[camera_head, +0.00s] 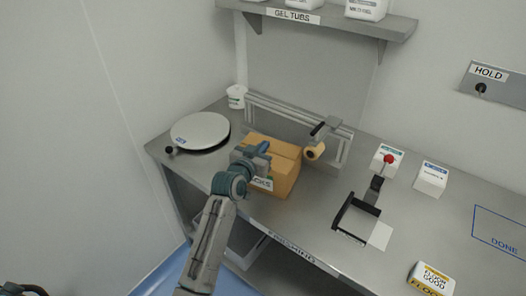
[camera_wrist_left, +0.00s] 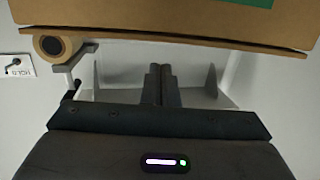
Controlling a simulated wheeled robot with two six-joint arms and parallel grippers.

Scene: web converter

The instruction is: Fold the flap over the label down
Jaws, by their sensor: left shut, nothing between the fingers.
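A brown cardboard box (camera_head: 288,168) stands on the steel bench, with a pale label (camera_head: 262,184) low on its front side, partly hidden by my arm. My left gripper (camera_head: 258,149) is at the box's near left top edge, shut and empty. In the left wrist view, the closed fingers (camera_wrist_left: 162,72) point toward the thin cardboard edge (camera_wrist_left: 170,36) that runs along the box (camera_wrist_left: 140,12). They show just below that edge; I cannot tell whether they touch it. A green patch (camera_wrist_left: 248,2) shows on the box. My right gripper is not in view.
A tape roll (camera_head: 314,151) on a holder is right of the box, before a metal rail frame (camera_head: 290,112). A round scale plate (camera_head: 200,130) is on the left. The bench in front of the DONE outline is mostly free.

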